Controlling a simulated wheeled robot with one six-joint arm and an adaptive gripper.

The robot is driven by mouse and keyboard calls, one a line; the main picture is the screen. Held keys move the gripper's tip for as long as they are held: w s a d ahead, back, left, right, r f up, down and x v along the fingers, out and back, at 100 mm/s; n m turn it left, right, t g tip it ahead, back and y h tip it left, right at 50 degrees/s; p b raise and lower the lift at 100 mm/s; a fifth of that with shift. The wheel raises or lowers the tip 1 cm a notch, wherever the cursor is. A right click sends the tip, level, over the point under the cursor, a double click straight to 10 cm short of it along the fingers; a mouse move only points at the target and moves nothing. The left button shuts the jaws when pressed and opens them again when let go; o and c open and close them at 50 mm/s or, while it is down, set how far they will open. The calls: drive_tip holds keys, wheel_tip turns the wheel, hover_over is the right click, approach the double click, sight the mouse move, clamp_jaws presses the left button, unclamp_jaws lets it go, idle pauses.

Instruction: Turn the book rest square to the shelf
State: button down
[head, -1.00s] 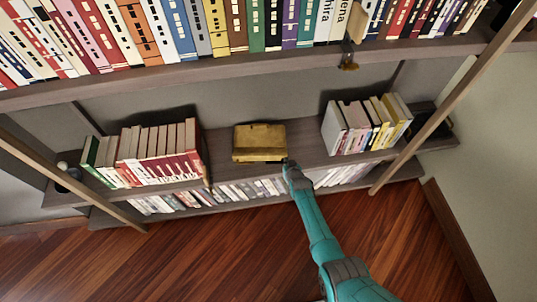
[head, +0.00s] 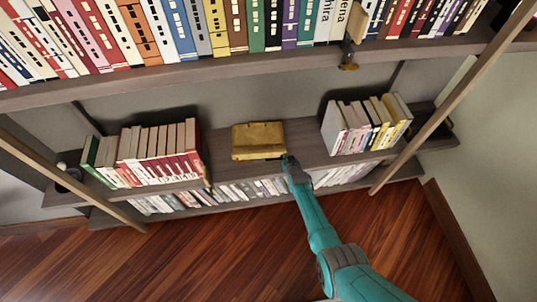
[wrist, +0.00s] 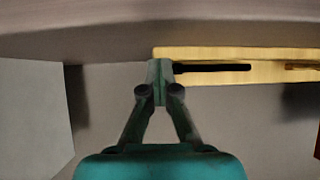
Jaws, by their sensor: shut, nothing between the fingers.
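The book rest (head: 258,141) is a yellow wooden block-like piece lying on the middle shelf, between two groups of books. In the wrist view the book rest (wrist: 225,54) is a pale yellow bar with a dark slot, running level across the right half. My gripper (wrist: 160,68) is shut and empty, its fingertips at the bar's left end. They look in contact, but I cannot be sure.
A row of books (head: 160,150) stands left of the book rest and another group (head: 367,122) stands right. Bare shelf (head: 305,135) lies on both sides of it. The upper shelf (head: 200,78) with books overhangs behind. More books (head: 240,192) fill the shelf below.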

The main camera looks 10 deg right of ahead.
drive_tip(key=shift+w, duration=0.85)
idle(0.3)
drive_tip(key=shift+w, duration=0.15)
drive_tip(key=shift+s, duration=2.05)
